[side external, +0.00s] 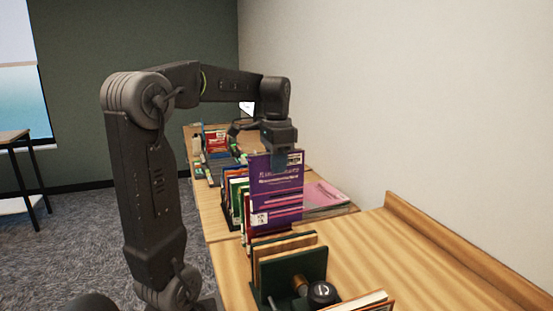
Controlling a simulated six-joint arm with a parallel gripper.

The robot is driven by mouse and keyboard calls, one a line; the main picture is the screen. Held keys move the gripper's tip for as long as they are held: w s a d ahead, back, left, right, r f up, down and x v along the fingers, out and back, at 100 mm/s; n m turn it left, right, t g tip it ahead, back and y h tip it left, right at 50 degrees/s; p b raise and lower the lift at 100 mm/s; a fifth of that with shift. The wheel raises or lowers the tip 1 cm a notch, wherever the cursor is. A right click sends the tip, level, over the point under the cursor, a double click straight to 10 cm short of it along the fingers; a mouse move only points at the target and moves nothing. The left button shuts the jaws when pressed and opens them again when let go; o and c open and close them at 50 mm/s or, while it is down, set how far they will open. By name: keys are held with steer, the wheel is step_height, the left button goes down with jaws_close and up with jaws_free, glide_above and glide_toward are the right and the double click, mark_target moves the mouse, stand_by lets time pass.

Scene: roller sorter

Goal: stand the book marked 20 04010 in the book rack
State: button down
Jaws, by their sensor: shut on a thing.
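My gripper (280,158) is shut on the top edge of a purple book (276,195) and holds it upright, cover towards the camera. The book has pale title lines and a white label at its lower left; the label is too small to read. A rack with a row of upright books (236,192) stands just behind and to the left of the held book, which partly hides it. A dark green rack or bookend (305,266) with tan books stands nearer the camera, below the held book. I cannot tell whether the held book touches either one.
A pink and purple stack (325,195) lies to the right of the held book. More books and a reddish item (215,140) stand at the far end. A round black object (322,293) sits in front. The wooden table (400,250) is bare at right, with a raised back edge.

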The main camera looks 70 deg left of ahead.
mark_target(276, 223)
steer(key=shift+f, duration=6.55)
steer(key=c, duration=0.9)
jaws_free()
steer(key=shift+c, duration=0.2)
steer(key=shift+r, duration=3)
